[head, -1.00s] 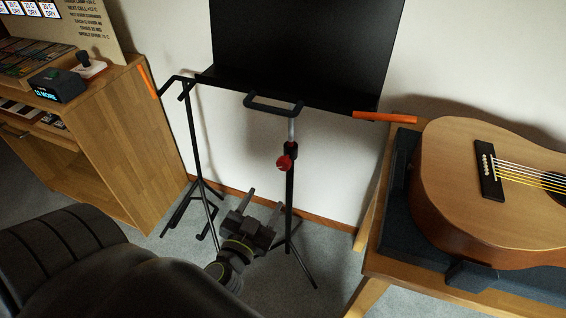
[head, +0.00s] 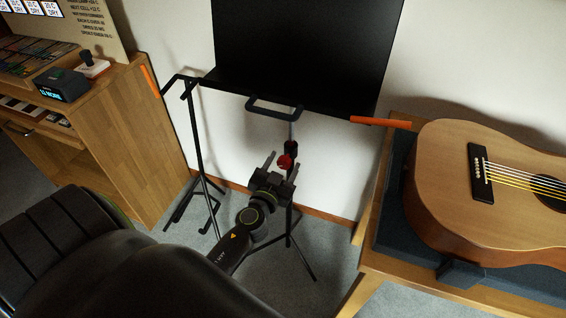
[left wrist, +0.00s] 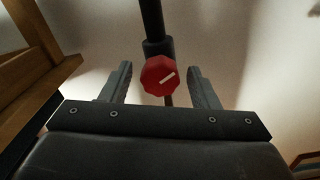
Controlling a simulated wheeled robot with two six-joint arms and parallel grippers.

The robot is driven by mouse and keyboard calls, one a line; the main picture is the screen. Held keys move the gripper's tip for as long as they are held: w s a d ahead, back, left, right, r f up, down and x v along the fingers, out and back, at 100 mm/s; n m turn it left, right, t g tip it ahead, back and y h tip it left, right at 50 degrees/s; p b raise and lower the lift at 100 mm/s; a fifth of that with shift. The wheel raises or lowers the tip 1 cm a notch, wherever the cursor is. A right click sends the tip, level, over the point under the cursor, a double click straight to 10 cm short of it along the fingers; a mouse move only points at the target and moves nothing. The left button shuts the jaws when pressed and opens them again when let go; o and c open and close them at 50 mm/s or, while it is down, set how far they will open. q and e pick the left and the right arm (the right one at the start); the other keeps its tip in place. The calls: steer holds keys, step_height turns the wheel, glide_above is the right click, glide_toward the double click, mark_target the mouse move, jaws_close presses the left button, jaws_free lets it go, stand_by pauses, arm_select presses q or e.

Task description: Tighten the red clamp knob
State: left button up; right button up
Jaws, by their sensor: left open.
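The red clamp knob (head: 285,161) sits on the upright post of the black music stand (head: 300,72), below its desk. My left gripper (head: 282,163) is open just below and in front of the knob. In the left wrist view its two fingers (left wrist: 160,82) stand apart on either side of the knob, with gaps visible on both sides. My right gripper is not in view.
A guitar (head: 450,180) lies on a padded wooden table (head: 375,275) at the right. A second black stand (head: 197,150) is left of the post. A wooden cabinet (head: 125,150) stands at the left. An orange strip (head: 380,122) sticks out at the desk's right edge.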

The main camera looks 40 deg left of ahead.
arm_select(q)
steer(key=shift+w, duration=0.15)
steer(key=shift+c, duration=0.3)
steer(key=c, duration=0.9)
